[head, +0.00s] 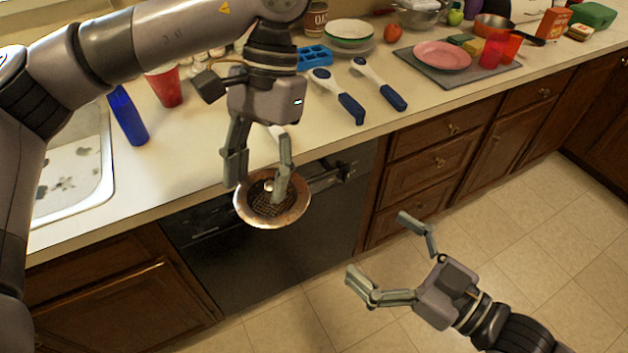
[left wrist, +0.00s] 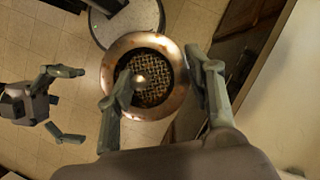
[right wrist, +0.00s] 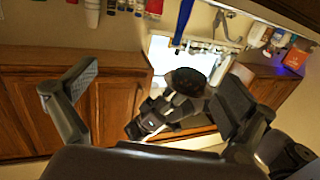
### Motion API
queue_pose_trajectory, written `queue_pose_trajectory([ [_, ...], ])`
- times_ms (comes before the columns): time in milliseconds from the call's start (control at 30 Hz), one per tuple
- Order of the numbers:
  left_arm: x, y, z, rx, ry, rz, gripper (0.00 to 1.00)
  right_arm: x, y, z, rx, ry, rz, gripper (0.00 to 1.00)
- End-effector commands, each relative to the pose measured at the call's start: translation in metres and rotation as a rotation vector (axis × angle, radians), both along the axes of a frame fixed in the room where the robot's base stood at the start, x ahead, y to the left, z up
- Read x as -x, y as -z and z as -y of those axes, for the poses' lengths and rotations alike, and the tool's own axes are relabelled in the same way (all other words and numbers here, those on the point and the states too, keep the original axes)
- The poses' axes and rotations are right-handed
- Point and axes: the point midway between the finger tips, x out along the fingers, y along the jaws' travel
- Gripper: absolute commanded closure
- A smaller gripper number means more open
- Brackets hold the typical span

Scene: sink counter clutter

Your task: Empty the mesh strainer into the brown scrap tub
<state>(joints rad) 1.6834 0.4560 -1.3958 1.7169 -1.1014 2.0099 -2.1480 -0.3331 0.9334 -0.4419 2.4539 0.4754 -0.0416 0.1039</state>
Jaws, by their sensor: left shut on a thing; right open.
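The mesh strainer (head: 297,210) has a wide copper-brown rim and a dark mesh middle, with a small pale round thing at its centre. My left gripper (head: 258,190) is shut on it and holds it in the air in front of the counter and dark appliance. In the left wrist view the strainer (left wrist: 179,99) faces the camera, one finger over its mesh and the other at its rim. Its contents cannot be made out. My right gripper (head: 377,246) is open and empty over the floor, lower right of the strainer. I cannot pick out the brown scrap tub.
The counter holds a blue bottle (head: 128,116), a red cup (head: 164,87), two blue-handled utensils (head: 351,108), a green-rimmed bowl (head: 349,35) and a grey mat (head: 455,78) with a pink plate. The sink (head: 70,175) is at left. The floor (head: 535,240) at right is clear.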

Motion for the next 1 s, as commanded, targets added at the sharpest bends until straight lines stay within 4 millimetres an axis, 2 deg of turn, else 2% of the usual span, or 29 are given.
queue_pose_trajectory([
  [233, 0.000, 0.000, 0.000, 0.000, 0.001, 0.000, 0.88, -0.021, -0.015, -0.002, 0.017, -0.016, -0.021, 0.00],
  [433, 0.000, 0.000, 0.000, 0.000, 0.001, 0.000, 0.88, -0.037, -0.045, -0.013, 0.057, -0.113, -0.058, 0.00],
  [700, 0.000, 0.000, 0.000, 0.000, 0.002, 0.000, 0.88, -0.021, -0.087, -0.033, 0.115, -0.328, -0.071, 0.00],
  [833, 0.000, 0.000, 0.000, 0.000, 0.002, 0.000, 0.88, -0.010, -0.100, -0.037, 0.130, -0.401, -0.066, 0.00],
  [1000, 0.000, 0.000, 0.000, 0.000, 0.002, 0.000, 0.88, -0.004, -0.106, -0.039, 0.137, -0.439, -0.064, 0.00],
])
